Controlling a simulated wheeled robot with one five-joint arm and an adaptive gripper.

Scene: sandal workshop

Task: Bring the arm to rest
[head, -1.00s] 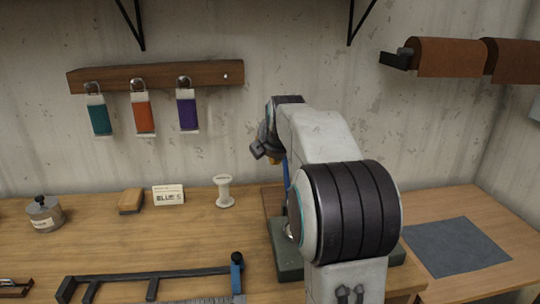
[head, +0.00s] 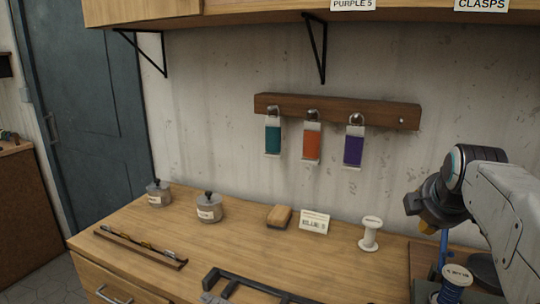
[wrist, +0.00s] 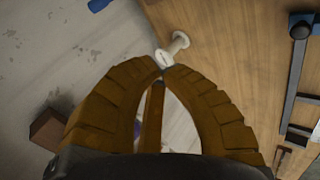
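My arm is bent at the right edge of the head view, with my gripper (head: 428,228) hanging over the workbench (head: 240,240), to the right of a white spool (head: 370,234). In the wrist view the two ribbed orange-brown fingers come together at their tips (wrist: 163,72). No object shows held between the tips. The white spool (wrist: 178,46) stands on the bench beyond the tips, apart from them in the head view. A brown strip shows through the gap between the fingers; I cannot tell what it is.
A blue spool (head: 455,281) and a blue post (head: 443,250) are below my arm. A card (head: 314,222), a tan block (head: 279,216) and two jars (head: 209,208) stand left. A rail (head: 338,110) with three hanging thread cards is on the wall. A dark frame (head: 260,286) lies in front.

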